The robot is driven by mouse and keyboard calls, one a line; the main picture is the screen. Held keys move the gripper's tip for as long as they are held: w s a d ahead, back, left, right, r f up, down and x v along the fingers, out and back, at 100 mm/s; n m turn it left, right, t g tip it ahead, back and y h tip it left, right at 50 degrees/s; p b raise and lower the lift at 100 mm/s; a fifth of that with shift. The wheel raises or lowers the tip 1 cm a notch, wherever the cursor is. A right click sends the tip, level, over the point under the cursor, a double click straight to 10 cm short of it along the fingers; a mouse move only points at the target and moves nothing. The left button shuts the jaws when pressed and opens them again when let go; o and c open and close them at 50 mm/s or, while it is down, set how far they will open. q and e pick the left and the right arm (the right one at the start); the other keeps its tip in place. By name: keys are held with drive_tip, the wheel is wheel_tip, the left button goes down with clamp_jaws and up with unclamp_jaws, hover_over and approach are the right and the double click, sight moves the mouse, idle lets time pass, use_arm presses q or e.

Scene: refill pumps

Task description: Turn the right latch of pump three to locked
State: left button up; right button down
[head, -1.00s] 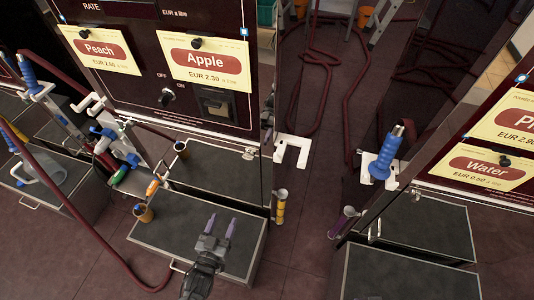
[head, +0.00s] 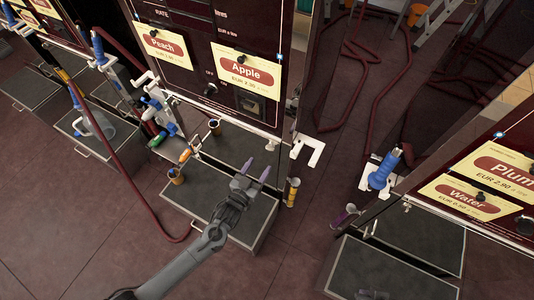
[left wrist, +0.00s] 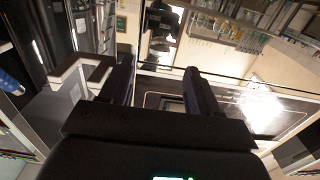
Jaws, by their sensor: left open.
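My left gripper (head: 256,169) is open and empty in the head view, above the grey-topped step in front of the pump with the Peach (head: 164,46) and Apple (head: 245,70) signs. Its two fingers point up the picture, toward that pump's lower front. In the left wrist view the spread fingers (left wrist: 160,82) have nothing between them. No pump number is readable, and no latch position can be made out. My right gripper cannot be made out.
A white bracket (head: 307,155) juts from the pump's right side. A blue nozzle (head: 384,169) hangs on the pump with Plum and Water (head: 466,196) signs. Several nozzles and dark red hoses crowd the left. Open floor (head: 290,235) lies between the steps.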

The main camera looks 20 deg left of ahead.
use_arm(q)
drive_tip(key=w+b, duration=0.1)
drive_tip(key=w, duration=0.6)
drive_tip(key=shift+d+b, duration=0.3)
drive_tip(key=shift+d, duration=0.15)
drive_tip(key=shift+c, duration=0.4)
drive_tip(key=c, duration=1)
